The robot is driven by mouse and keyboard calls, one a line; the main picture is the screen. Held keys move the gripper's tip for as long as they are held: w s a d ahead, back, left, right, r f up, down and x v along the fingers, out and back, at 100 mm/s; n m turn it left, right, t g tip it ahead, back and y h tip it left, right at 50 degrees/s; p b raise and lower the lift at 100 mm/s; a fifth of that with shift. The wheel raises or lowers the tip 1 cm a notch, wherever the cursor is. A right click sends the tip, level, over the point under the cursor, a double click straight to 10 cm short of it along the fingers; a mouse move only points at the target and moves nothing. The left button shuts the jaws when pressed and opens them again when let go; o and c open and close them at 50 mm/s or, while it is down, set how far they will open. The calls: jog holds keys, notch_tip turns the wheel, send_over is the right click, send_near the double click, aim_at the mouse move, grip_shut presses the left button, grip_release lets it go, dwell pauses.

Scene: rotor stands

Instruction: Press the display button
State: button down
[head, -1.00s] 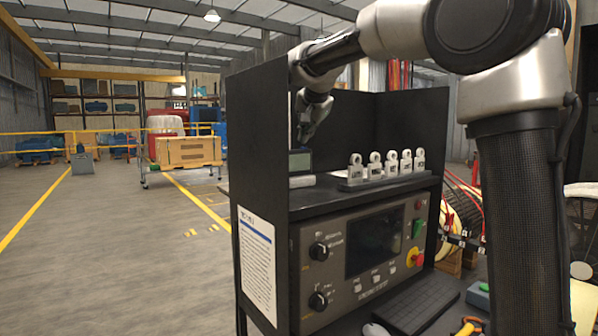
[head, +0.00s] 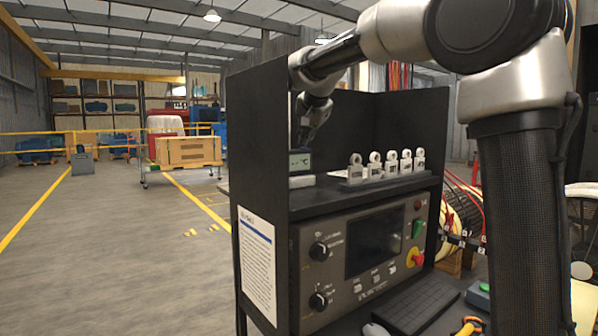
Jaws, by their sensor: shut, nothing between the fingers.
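A small dark box with a pale, lit display (head: 300,161) stands on the upper shelf of the black cabinet, at the left end. Small marks show on its screen, too small to read. Its button cannot be made out. My gripper (head: 304,143) points down at the top of this box, with its fingers shut and empty. The fingertips are small and dark here, so I cannot tell whether they touch the box.
The black cabinet (head: 258,150) walls in the shelf at left and back. A rack of several tagged grey pieces (head: 385,174) stands right of the display. Below is a control panel (head: 335,262) with knobs and a screen; a keyboard (head: 418,308) lies in front.

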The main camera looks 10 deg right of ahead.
jog(key=shift+r, duration=0.5)
notch_tip(320, 180, up, 6)
dwell(0.5)
jog(key=shift+d, duration=0.1)
